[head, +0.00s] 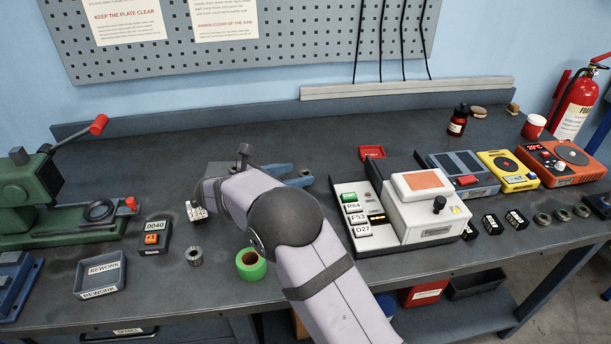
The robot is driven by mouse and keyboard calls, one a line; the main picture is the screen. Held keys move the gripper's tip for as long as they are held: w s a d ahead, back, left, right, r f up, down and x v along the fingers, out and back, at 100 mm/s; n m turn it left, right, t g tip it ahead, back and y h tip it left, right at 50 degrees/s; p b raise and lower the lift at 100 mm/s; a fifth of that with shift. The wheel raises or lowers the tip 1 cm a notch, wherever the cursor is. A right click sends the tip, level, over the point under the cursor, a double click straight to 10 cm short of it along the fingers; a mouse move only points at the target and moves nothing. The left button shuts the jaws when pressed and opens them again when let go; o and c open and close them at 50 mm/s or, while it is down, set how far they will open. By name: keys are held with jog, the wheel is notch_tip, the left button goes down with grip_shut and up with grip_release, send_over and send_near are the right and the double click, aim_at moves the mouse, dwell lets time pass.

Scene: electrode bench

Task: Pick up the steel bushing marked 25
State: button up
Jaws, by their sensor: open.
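A small steel bushing (194,257) stands upright on the bench at the left, with a dark bore on top. Any number on it is too small to read. My arm hides part of the bench middle. Several other steel rings stand in a row at the right, one of them a bushing-like ring (542,218); their marks are not readable.
A green press (40,200) stands at the left. A white device (425,212) stands right of my arm. The bench's front edge is close to the bushing.

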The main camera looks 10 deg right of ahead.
aim_at(308, 172)
jog(key=shift+p+x, duration=0.5)
jog(key=shift+x, duration=1.9)
jog(key=shift+s+d, duration=0.1)
jog(key=shift+s, duration=0.1)
jog(key=shift+c, duration=0.3)
jog(key=c, duration=1.1)
notch_tip(308, 172, up, 10)
jog(key=shift+b, duration=0.4)
